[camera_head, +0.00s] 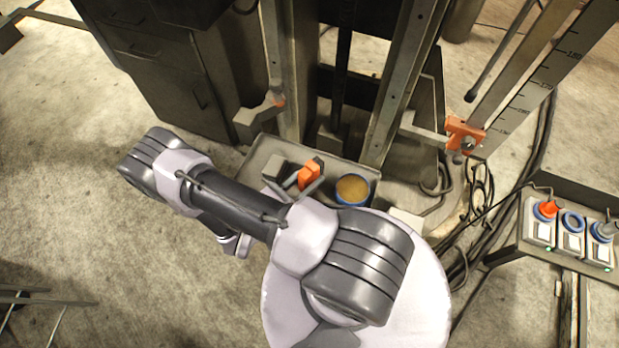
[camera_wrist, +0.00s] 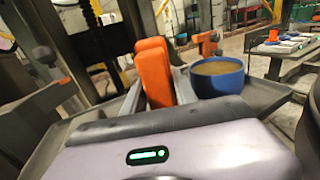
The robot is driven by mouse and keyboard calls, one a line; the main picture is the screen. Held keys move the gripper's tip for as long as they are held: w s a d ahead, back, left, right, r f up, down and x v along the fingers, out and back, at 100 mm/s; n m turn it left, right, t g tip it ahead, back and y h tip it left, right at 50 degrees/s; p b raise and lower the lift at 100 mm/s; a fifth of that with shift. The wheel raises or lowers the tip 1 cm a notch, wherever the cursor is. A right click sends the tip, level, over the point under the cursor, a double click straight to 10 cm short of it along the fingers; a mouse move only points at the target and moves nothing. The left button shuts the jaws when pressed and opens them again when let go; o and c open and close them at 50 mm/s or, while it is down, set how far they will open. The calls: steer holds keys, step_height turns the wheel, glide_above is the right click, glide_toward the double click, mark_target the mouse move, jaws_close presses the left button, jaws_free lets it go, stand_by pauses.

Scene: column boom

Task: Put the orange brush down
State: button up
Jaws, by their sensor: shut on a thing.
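The orange brush (camera_head: 309,174) is between the fingers of my gripper (camera_head: 300,185), over the grey tray at the foot of the column. In the wrist view the brush (camera_wrist: 154,72) shows as an upright orange block between the two grey fingers of my gripper (camera_wrist: 160,92). My gripper is shut on it. The brush's lower end is hidden, so I cannot tell whether it touches the tray (camera_head: 262,150). A blue bowl (camera_head: 352,190) with tan contents stands on the tray just right of the brush; the bowl (camera_wrist: 217,77) is close beside the right finger in the wrist view.
Metal column posts (camera_head: 392,90) rise right behind the tray. A dark drawer cabinet (camera_head: 165,70) stands at the back left. An orange clamp (camera_head: 465,134) is on the right-hand rail. The floor at left is mostly clear.

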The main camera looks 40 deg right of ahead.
steer(key=shift+f, duration=0.1)
steer(key=o, duration=1.2)
steer(key=shift+a+r, duration=0.2)
steer(key=shift+a, duration=0.05)
steer(key=a+p, duration=0.2)
steer(key=a, duration=1)
steer(key=s+a+r+m+t+y, duration=0.1)
steer(key=r+m+y, duration=0.5)
steer(key=r, duration=0.6)
steer(key=a+r+m+t+y, duration=0.3)
steer(key=r+m+y, duration=0.4)
steer(key=r, duration=0.5)
steer(key=s+a+r+m+t+y, duration=0.1)
steer(key=a+r+m+y, duration=0.3)
steer(key=r+m+y, duration=0.3)
step_height(320, 180, up, 6)
steer(key=shift+s+f+m+t+b, duration=0.15)
steer(key=shift+s+m+t+b, duration=0.25)
steer(key=shift+m, duration=0.8)
